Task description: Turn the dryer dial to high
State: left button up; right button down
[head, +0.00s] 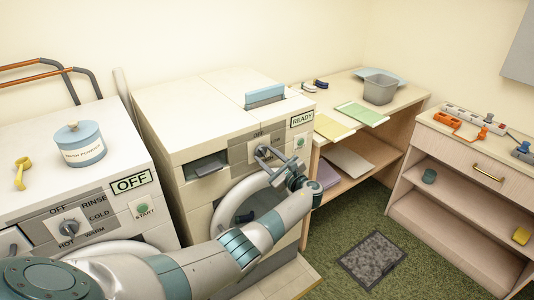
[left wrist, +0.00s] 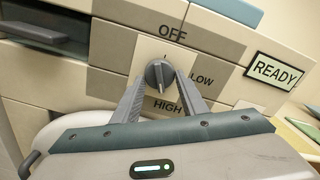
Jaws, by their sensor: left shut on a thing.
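The dryer (head: 160,135) is the cream machine in the middle of the head view. Its dark grey dial (left wrist: 158,74) sits on a light plate, with OFF above, LOW to the right and HIGH below in the left wrist view. The dial's ridge stands roughly upright there, its upper end towards OFF. My left gripper (head: 264,153) is at the dryer front, its fingers (left wrist: 160,84) shut on the dial from both sides. In the head view the fingers and wrist hide most of the dial and labels. The display reads READY (head: 302,119). My right gripper is not in view.
A washer with its own dial (head: 69,227) and an OFF display stands left, a detergent tub (head: 80,143) on top. The dryer's drawer (head: 205,165) is beside the dial plate.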

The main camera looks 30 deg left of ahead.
pick_arm(q)
jog(key=shift+f+m+p, duration=0.1)
jog(key=shift+m+p, duration=0.2)
jog(key=shift+m, duration=0.3)
jog(key=o, duration=1)
jog(key=b+v, duration=0.3)
jog(key=v, duration=1.4)
jog(key=shift+d+b, duration=0.25)
jog(key=shift+b, duration=0.05)
jog(key=shift+f, duration=0.1)
